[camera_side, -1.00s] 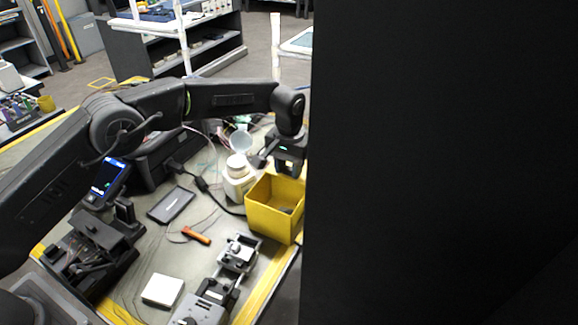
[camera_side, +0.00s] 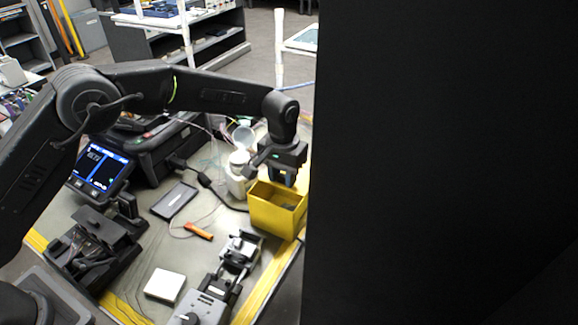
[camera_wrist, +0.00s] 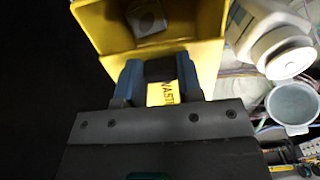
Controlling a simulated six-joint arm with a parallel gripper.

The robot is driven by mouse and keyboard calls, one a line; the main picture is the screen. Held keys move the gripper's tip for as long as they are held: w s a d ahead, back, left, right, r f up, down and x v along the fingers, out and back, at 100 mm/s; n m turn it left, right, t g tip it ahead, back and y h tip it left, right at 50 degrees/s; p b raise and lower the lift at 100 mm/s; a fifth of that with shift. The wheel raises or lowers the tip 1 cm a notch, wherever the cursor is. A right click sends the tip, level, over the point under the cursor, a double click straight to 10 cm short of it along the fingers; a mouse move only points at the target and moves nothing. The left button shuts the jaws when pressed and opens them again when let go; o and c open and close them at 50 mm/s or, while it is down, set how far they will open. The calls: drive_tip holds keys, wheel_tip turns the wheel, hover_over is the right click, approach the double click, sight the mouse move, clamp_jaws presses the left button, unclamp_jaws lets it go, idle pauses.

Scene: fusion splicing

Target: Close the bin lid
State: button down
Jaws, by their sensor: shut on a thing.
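The yellow bin (camera_side: 276,216) stands at the table's right edge in the side view, its top open. In the wrist view the bin (camera_wrist: 98,25) fills the top middle, with a pale object inside. My gripper (camera_side: 284,176) is at the bin's far rim. In the wrist view its blue fingers (camera_wrist: 158,75) are shut on a dark grey piece (camera_wrist: 160,68) against a yellow panel with partly hidden lettering. I cannot tell whether this panel is the lid or a bin wall. No separate lid shows clearly.
A white bottle (camera_side: 238,178) with an open flip cap stands close left of the bin; it also shows in the wrist view (camera_wrist: 275,40). A metal fixture (camera_side: 238,255) is in front. Cables lie behind. A black panel (camera_side: 445,160) blocks the side view's right.

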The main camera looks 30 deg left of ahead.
drive_tip(key=shift+s, duration=2.7)
drive_tip(key=c, duration=0.8)
unclamp_jaws()
drive_tip(key=shift+o, duration=0.2)
wheel_tip(320, 180, up, 14)
